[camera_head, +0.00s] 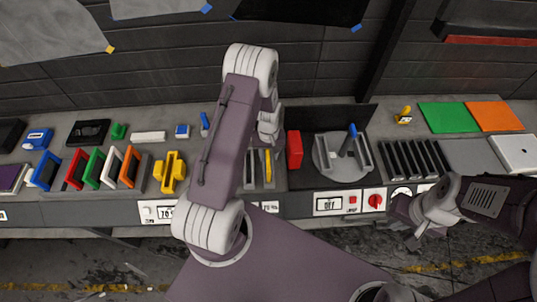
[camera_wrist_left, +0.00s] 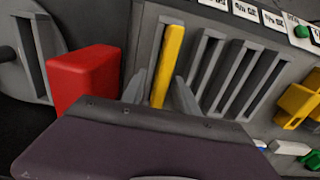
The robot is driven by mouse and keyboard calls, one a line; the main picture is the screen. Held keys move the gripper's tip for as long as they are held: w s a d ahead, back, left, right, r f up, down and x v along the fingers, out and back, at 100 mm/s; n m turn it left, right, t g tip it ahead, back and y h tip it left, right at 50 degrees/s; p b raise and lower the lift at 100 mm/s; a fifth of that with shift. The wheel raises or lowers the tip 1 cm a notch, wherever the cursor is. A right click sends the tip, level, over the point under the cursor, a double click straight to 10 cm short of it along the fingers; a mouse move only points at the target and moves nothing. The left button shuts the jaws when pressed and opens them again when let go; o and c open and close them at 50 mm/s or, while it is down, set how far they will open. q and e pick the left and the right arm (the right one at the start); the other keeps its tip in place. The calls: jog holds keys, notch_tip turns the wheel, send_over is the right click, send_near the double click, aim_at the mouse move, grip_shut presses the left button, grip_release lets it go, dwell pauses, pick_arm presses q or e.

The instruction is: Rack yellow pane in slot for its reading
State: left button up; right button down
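The yellow pane (camera_wrist_left: 171,58) stands upright in the end slot of the grey slotted rack (camera_wrist_left: 250,62), beside a red block (camera_wrist_left: 85,75). My left gripper (camera_wrist_left: 158,92) is open, with one finger on each side of the pane's near end; dark gaps show, so it does not look clamped. In the head view the yellow pane (camera_head: 268,164) shows just right of my left arm, which hides the left gripper's fingertips and most of the rack. My right gripper (camera_head: 414,232) is at the lower right, away from the bench; its fingers are not clear.
The red block (camera_head: 294,149) and a round grey stand (camera_head: 342,160) with a blue-handled tool are right of the yellow pane. Coloured frames (camera_head: 75,170) and a yellow holder (camera_head: 170,172) stand left. Another slotted rack (camera_head: 414,160) is further right.

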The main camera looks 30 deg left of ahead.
pick_arm(q)
jog(key=shift+s+d+r, duration=0.1)
jog(key=shift+r, duration=0.05)
jog(key=r, duration=0.1)
jog(key=r+b, duration=0.1)
jog(key=r, duration=0.1)
jog(key=r+b, duration=0.1)
jog(key=shift+w+a+r, duration=0.4)
notch_tip(320, 180, up, 7)
jog(key=b, duration=0.1)
jog(key=s+d+r+m+t, duration=0.1)
jog(key=s+d+r+m, duration=0.2)
jog(key=s, duration=0.4)
jog(key=s+d+m, duration=0.3)
jog(key=s+d, duration=0.2)
jog(key=s, duration=0.2)
notch_tip(320, 180, down, 12)
jog(key=b, duration=1.2)
jog(key=shift+w, duration=0.4)
jog(key=shift+f, duration=0.1)
